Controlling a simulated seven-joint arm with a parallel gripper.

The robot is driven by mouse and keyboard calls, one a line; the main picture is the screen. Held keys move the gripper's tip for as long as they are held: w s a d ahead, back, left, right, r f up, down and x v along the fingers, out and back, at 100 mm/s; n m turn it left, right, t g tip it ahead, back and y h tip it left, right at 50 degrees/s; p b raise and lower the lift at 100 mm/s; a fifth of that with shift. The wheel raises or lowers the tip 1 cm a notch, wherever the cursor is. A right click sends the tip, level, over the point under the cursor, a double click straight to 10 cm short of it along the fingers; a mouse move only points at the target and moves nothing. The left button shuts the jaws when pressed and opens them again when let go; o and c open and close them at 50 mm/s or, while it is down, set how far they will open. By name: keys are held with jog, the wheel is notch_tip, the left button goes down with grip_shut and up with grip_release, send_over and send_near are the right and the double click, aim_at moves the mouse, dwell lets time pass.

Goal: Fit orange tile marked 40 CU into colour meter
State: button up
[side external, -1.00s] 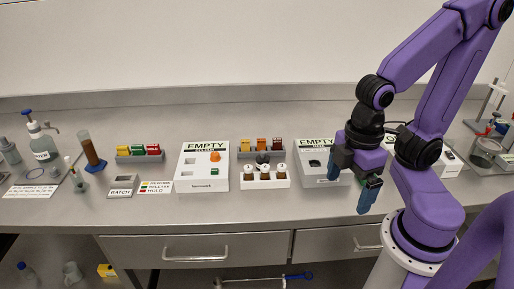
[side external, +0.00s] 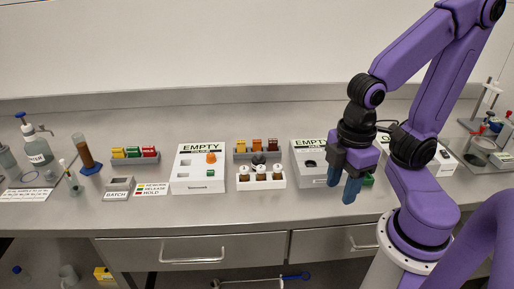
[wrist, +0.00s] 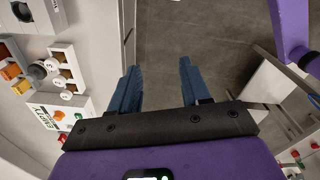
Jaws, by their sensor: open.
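The orange tile (side external: 257,145) stands in the middle of a grey rack behind the white vial block, between a yellow tile and a brown tile. It also shows at the left of the wrist view (wrist: 10,72). Its marking is too small to read. The colour meter (side external: 184,180) is a white box left of the rack, labelled EMPTY, with an orange knob, a green button and a small window. Part of it shows low left in the wrist view (wrist: 46,110). My gripper (side external: 342,192) is open and empty, fingers down, well right of the rack, near the counter's front edge.
A white vial block (side external: 261,182) with brown vials stands in front of the tile rack. Another grey rack (side external: 135,160) holds yellow, green and red pieces further left. Bare counter lies in front.

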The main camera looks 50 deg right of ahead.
jog(key=w+a+r+m, duration=0.1)
jog(key=w+a+r, duration=0.15)
jog(key=w, duration=0.75)
jog(key=m, duration=0.3)
send_over(258, 140)
notch_tip(258, 140, down, 11)
jog(key=shift+d, duration=0.1)
jog(key=shift+a+f, duration=0.15)
jog(key=shift+f, duration=1.2)
jog(key=shift+a+f, duration=0.15)
jog(key=shift+f, duration=1.2)
grip_shut()
